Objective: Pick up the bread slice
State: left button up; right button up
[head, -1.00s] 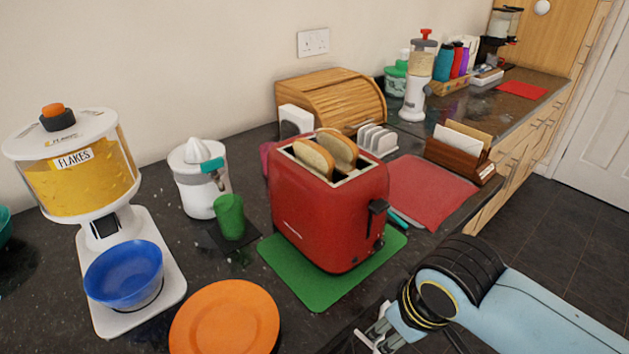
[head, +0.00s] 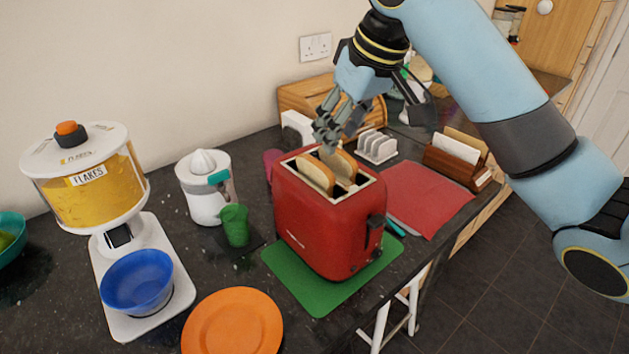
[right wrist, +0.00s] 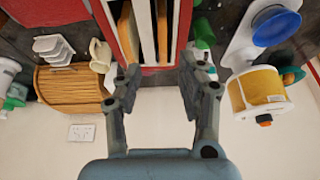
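Two bread slices stand in the slots of the red toaster (head: 325,226). The near-left slice (head: 315,174) and the other slice (head: 345,168) stick out above the top. My right gripper (head: 328,142) is above the toaster's back end, pointing down, and partly covers the far slice's top edge. In the right wrist view the right gripper (right wrist: 156,92) is open. Its fingers are apart, with the toaster's slots and the slices (right wrist: 146,30) lying beyond the gap between them. Nothing is between the fingertips. My left gripper is not in view.
The toaster stands on a green mat (head: 297,292). An orange plate (head: 232,325), green cup (head: 235,224), white juicer (head: 199,202) and blue bowl (head: 137,281) are to the left. A toast rack (head: 376,148) and red mat (head: 428,195) lie right. A wooden bread bin (head: 300,97) is behind.

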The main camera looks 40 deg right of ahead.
aim_at(321, 165)
jog(key=x, duration=0.3)
jog(key=shift+a+f, duration=0.15)
jog(key=shift+f, duration=0.15)
jog(key=p+x, duration=0.1)
jog(key=x, duration=0.3)
jog(key=shift+w+a+f+p, duration=0.1)
jog(key=shift+w+a+p, duration=0.05)
jog(key=shift+w+p, duration=0.2)
jog(key=shift+w+f, duration=0.15)
jog(key=shift+f, duration=0.4)
grip_shut()
